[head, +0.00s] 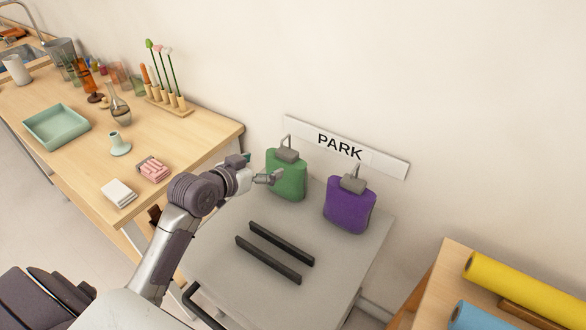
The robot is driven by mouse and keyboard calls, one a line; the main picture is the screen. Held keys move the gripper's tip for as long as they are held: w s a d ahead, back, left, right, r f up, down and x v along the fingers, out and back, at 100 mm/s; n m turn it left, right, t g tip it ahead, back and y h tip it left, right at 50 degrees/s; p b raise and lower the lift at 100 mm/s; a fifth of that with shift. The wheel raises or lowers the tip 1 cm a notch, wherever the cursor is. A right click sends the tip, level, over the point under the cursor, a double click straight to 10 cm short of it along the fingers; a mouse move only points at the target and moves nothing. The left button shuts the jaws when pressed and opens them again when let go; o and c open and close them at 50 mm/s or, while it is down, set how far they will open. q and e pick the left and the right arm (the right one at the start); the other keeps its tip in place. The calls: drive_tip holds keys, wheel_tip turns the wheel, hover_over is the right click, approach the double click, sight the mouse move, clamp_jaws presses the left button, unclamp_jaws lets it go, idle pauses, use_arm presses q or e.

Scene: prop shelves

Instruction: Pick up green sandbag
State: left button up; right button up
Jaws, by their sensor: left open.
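The green sandbag (288,180) hangs or stands at the back of a grey cart top, below the PARK sign, with a grey clip and hook at its top. My left gripper (272,177) is open at the left part of the green sandbag's front, its fingers overlapping the bag in the picture. I cannot tell if they touch it. A purple sandbag (349,206) with the same kind of clip is just to the right of the green one. My right gripper is not in view.
The grey cart top (220,250) carries two black bars (270,258). A wooden table (85,160) with a green tray (57,126) and glassware is at the left. A shelf with yellow (520,285) and blue rolls is at the lower right. The PARK sign (375,157) is on the wall behind.

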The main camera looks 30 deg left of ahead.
sight(285, 153)
use_arm(q)
drive_tip(key=x, duration=0.6)
drive_tip(key=shift+w+d+p, duration=0.1)
drive_tip(key=shift+w+p, duration=0.1)
drive_tip(key=shift+p, duration=0.1)
drive_tip(key=shift+w+f, duration=0.1)
drive_tip(key=shift+w, duration=0.4)
drive_tip(key=shift+w+p, duration=0.3)
drive_tip(key=shift+w, duration=0.05)
drive_tip(key=x, duration=0.4)
drive_tip(key=shift+w+a+p, duration=0.1)
drive_tip(key=shift+a+p, duration=0.15)
drive_tip(key=shift+p, duration=0.05)
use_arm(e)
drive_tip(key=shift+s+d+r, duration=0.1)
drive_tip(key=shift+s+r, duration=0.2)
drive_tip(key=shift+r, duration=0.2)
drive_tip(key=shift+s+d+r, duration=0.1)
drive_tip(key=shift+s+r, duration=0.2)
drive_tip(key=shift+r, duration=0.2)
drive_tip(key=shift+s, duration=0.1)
